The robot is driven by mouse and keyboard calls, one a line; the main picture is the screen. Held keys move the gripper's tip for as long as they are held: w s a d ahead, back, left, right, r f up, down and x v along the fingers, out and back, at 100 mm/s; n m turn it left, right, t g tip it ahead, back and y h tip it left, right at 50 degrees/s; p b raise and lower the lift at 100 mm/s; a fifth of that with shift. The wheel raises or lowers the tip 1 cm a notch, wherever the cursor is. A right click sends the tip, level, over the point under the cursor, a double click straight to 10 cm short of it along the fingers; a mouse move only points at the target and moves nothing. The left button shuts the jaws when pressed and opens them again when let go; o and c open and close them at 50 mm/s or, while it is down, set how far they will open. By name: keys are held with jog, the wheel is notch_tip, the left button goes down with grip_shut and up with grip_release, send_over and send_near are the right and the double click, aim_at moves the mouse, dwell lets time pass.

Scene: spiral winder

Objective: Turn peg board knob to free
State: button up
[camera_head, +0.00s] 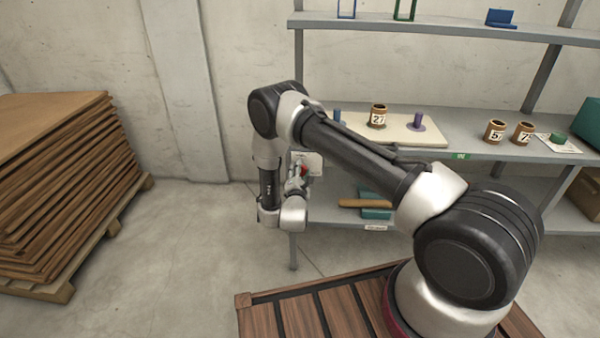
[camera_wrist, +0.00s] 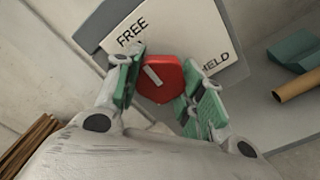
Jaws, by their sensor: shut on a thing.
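The red knob (camera_wrist: 168,84) sits on a white plate (camera_wrist: 184,30) lettered FREE at the upper left and HELD at the right. The knob's white mark slants from upper left to lower right, its upper end toward the FREE side. My gripper (camera_wrist: 161,92) is shut on the knob, with one green pad on each side of it. In the head view the knob (camera_head: 303,170) is a small red spot on the plate (camera_head: 314,163) at the shelf's left end, and my gripper (camera_head: 297,184) is at it, partly hidden by my wrist.
On the shelf lies a cream peg board (camera_head: 395,134) with a blue peg (camera_head: 337,116), a purple peg (camera_head: 417,121) and a brown spool (camera_head: 378,116). More brown spools (camera_head: 495,132) stand to the right. A stack of brown sheets (camera_head: 60,190) is at left. Open floor lies between.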

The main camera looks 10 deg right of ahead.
jog(key=shift+f, duration=0.1)
jog(key=o, duration=1)
jog(key=v, duration=1.2)
